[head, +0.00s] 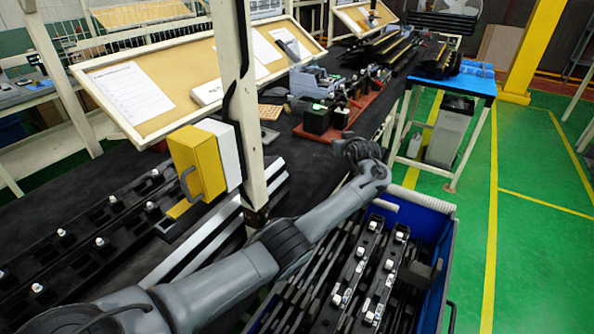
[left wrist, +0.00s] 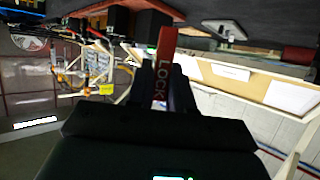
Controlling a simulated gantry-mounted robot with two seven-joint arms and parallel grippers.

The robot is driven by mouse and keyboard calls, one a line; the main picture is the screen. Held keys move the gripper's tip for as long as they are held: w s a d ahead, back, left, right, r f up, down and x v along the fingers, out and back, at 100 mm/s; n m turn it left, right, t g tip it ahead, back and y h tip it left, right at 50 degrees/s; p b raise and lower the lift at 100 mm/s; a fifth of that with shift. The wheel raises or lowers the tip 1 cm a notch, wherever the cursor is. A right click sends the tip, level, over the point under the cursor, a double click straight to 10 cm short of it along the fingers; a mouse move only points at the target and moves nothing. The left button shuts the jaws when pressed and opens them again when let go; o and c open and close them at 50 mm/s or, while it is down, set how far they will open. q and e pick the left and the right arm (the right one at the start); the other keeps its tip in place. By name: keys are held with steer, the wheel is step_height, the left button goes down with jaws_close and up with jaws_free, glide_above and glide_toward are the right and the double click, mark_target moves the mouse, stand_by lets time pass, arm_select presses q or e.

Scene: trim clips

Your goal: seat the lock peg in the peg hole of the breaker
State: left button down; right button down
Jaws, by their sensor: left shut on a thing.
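The lock peg (left wrist: 166,62) is a flat red piece lettered "LOCK". In the left wrist view it stands between the dark fingers of my left gripper (left wrist: 165,88), which is shut on it. Its far end appears close to a black block (left wrist: 150,28), likely the breaker; I cannot tell whether they touch. In the head view black breaker-like blocks (head: 316,120) stand on a red base on the bench, just beyond the end of my left arm. There the peg and fingertips are hidden, and the peg hole cannot be made out. My right gripper is not in view.
A white post (head: 237,100) with a yellow box (head: 196,163) rises left of the arm. A blue crate (head: 446,245) of black strips lies below it. Slanted boards with papers (head: 128,92) line the bench's back. Green floor is open at right.

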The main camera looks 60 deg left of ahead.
arm_select(q)
steer(key=shift+n+g, duration=0.3)
steer(key=s+a+f+b, duration=0.1)
steer(key=a+f, duration=0.1)
steer(key=a, duration=0.2)
steer(key=s+a+f+b, duration=0.1)
steer(key=s+a+f, duration=0.1)
steer(key=a, duration=0.2)
steer(key=s+a+f+b, duration=0.1)
steer(key=a+f+b, duration=0.1)
steer(key=a+f, duration=0.1)
steer(key=shift+s+a, duration=0.35)
steer(key=shift+a, duration=0.3)
steer(key=shift+f+b, duration=0.8)
steer(key=shift+f, duration=1.15)
steer(key=c, duration=1)
jaws_free()
steer(key=shift+f, duration=0.1)
